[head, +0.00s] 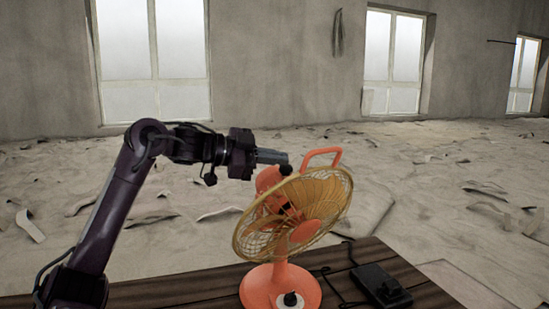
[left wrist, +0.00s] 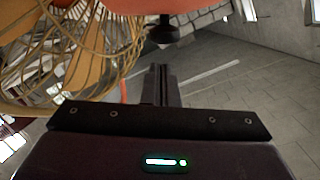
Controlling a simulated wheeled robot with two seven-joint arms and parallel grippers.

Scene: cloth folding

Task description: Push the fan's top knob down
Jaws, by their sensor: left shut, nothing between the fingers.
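The orange fan (head: 282,284) stands upright on the table, its gold wire cage (head: 322,198) tilted and facing right. The cage also shows at the left of the left wrist view (left wrist: 60,60). The black top knob (left wrist: 163,33) sticks out from the orange motor housing (left wrist: 150,5) in the left wrist view. My left gripper (head: 284,158) is level above the housing, at the left of the fan's orange handle. Its fingers (left wrist: 160,72) are shut and empty, their tips close to the knob. I cannot tell whether they touch it. My right gripper is not in view.
The dark wooden table (head: 190,293) holds a black box (head: 380,285) with a cable, right of the fan base. A round dial (head: 290,300) sits on the base front. The floor behind is strewn with debris. Free table space lies left of the fan.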

